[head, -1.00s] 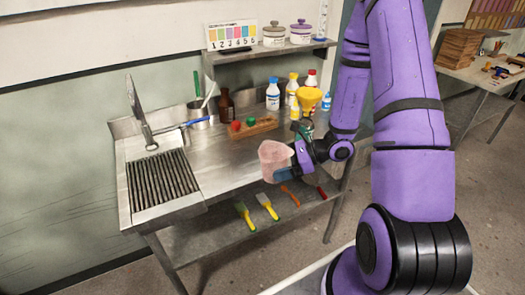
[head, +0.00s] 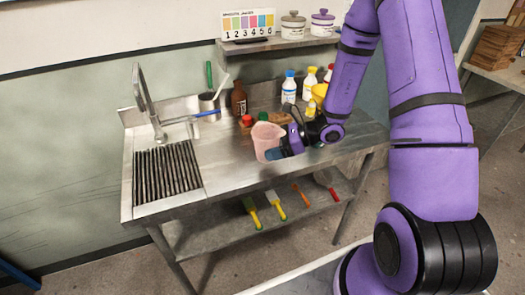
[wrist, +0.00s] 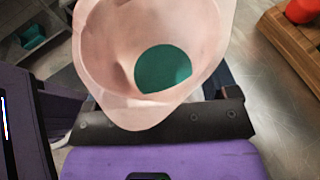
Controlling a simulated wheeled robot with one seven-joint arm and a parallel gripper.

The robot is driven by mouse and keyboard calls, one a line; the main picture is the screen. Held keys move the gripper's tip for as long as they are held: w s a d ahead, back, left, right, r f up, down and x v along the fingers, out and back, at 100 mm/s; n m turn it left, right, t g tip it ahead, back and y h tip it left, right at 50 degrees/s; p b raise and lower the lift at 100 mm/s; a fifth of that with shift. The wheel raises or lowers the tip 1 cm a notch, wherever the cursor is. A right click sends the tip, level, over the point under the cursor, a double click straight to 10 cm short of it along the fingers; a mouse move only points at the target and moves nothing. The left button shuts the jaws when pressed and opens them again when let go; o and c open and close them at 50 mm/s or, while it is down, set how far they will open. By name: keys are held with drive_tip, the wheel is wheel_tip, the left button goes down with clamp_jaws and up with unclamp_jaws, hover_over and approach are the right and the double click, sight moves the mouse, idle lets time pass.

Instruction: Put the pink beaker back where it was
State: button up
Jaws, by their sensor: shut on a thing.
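The pink beaker (head: 267,139) is a translucent pink cup, upright or nearly so, in front of the wooden block on the steel bench (head: 222,170). My gripper (head: 280,153) is shut on the beaker from its right side. In the wrist view the beaker (wrist: 112,55) fills the upper middle, and I look down into its mouth. A dark green round patch (wrist: 163,68) shows inside it. I cannot tell whether the beaker's base touches the bench.
A sink with a black grate (head: 167,172) and tap is at left. Brown (head: 239,99) and white (head: 289,87) bottles stand behind. The wooden block (wrist: 291,35) with red and green pieces is close by. Brushes (head: 276,205) lie on the lower shelf. The bench's front left is clear.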

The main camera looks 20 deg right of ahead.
drive_tip(key=shift+w+a+f, duration=0.15)
drive_tip(key=shift+w+a, duration=0.85)
drive_tip(key=shift+w, duration=0.25)
drive_tip(key=shift+w+a+f, duration=0.15)
drive_tip(key=shift+f, duration=1.65)
drive_tip(key=shift+f, duration=0.1)
drive_tip(key=o, duration=1)
